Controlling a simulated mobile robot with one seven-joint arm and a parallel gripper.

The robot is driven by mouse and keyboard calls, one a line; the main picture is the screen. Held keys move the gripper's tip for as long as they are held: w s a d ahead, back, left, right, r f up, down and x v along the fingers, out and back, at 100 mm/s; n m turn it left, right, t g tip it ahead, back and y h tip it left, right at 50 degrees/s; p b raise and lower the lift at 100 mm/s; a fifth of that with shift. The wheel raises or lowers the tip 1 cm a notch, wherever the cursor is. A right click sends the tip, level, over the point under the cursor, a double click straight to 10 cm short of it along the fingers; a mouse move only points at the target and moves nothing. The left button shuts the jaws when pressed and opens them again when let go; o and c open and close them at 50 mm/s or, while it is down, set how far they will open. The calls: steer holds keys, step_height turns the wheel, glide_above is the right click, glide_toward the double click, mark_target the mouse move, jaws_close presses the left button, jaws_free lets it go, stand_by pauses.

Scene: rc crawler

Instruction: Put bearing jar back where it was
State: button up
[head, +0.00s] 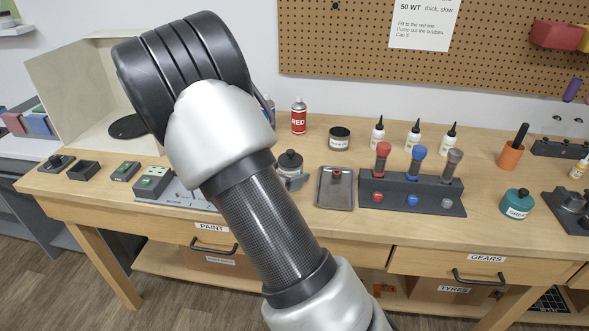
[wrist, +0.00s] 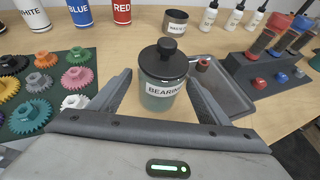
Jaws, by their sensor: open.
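The bearing jar (wrist: 162,82) is a clear greenish jar with a black knobbed lid and a label reading "BEARIN…". It stands upright on the bench, just left of a grey metal tray (wrist: 236,96). My gripper (wrist: 158,88) is open, with one finger on each side of the jar; I cannot tell whether either finger touches it. In the head view the jar's dark lid (head: 290,158) shows just right of my arm, which hides most of my gripper. A small red-topped piece (wrist: 203,65) lies in the tray.
A waste tin (wrist: 176,22) stands behind the jar. A dark rack with coloured knobs (head: 412,192) is right of the tray. Coloured gears (wrist: 45,82) lie on a mat to the left. Paint cans (wrist: 78,12) and white bottles (head: 377,134) stand at the back.

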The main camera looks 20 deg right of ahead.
steer(key=v, duration=0.5)
steer(key=shift+a+r, duration=0.1)
steer(key=s+d+r+m+g+y, duration=0.1)
steer(key=s+r+m+g+y, duration=0.1)
steer(key=s+r+m, duration=0.45)
steer(key=s+r+m+g+y, duration=0.2)
steer(key=s+r+m, duration=0.1)
steer(key=s+m, duration=0.55)
steer(key=s+a+r+m+t+y, duration=0.2)
steer(key=s+a+r+m+y, duration=0.4)
steer(key=s+a+m, duration=0.3)
steer(key=s+a, duration=0.2)
steer(key=shift+s+r+m+y, duration=0.3)
steer(key=shift+s+r, duration=0.05)
step_height(320, 180, up, 10)
steer(key=p, duration=1)
